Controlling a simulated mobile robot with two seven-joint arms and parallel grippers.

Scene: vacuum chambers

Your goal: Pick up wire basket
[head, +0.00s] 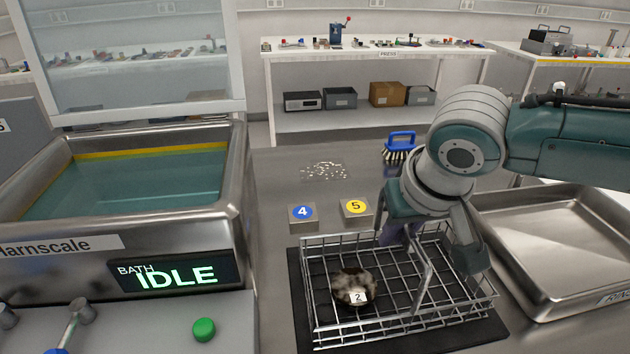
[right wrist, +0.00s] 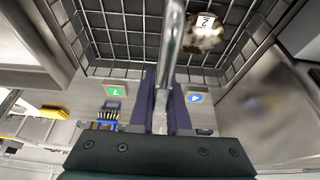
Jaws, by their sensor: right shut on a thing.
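The wire basket (head: 318,300) is a metal grid tray with a raised bar handle (head: 424,280) across its middle. It is over a black mat (head: 470,338) and looks level; I cannot tell whether it touches the mat. A dark, whitish-patched lump tagged 2 (head: 352,284) lies in its left part. My right gripper (head: 398,234) is over the basket, shut on the handle. In the right wrist view, the handle (right wrist: 172,45) runs between the purple finger pads (right wrist: 165,105). My left gripper is not in view.
A bath (head: 120,240) reading IDLE stands at the left, with a green button (head: 204,329) in front. A shallow steel tray (head: 560,255) is close at the right. Blocks 4 (head: 303,213) and 5 (head: 355,208) and a blue brush (head: 400,143) are behind the basket.

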